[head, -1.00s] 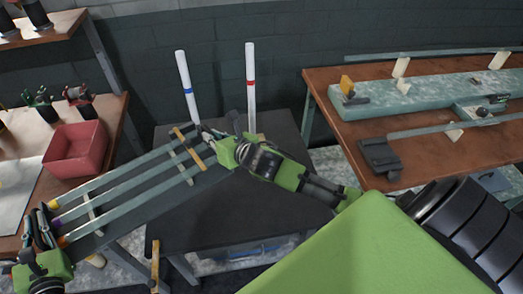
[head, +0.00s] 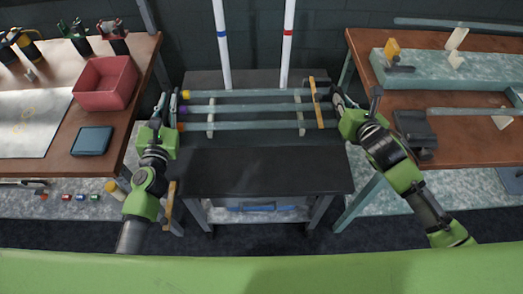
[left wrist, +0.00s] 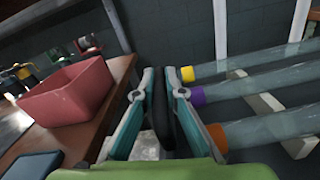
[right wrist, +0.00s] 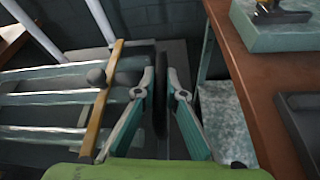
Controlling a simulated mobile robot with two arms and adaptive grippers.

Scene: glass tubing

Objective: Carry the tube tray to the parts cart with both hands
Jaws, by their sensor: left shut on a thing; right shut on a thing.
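The dark tube tray (head: 250,137) lies level across the middle of the head view. It carries three glass tubes (head: 255,126) with yellow, purple and orange ends, on two pale cross rests. My left gripper (head: 168,105) is shut on the tray's left end; in the left wrist view its fingers (left wrist: 166,85) pinch a dark upright plate. My right gripper (head: 337,98) is shut on the right end, beside a wooden strip (head: 316,102); its fingers (right wrist: 161,85) show in the right wrist view. The tray is over the back of the dark cart top (head: 260,172). I cannot tell whether it touches.
Two white posts, with a blue band (head: 222,45) and a red band (head: 287,45), stand behind the tray. A left bench holds a red bin (head: 105,82) and a dark tablet (head: 92,140). A right bench (head: 450,150) holds fixtures. The cart top's front is bare.

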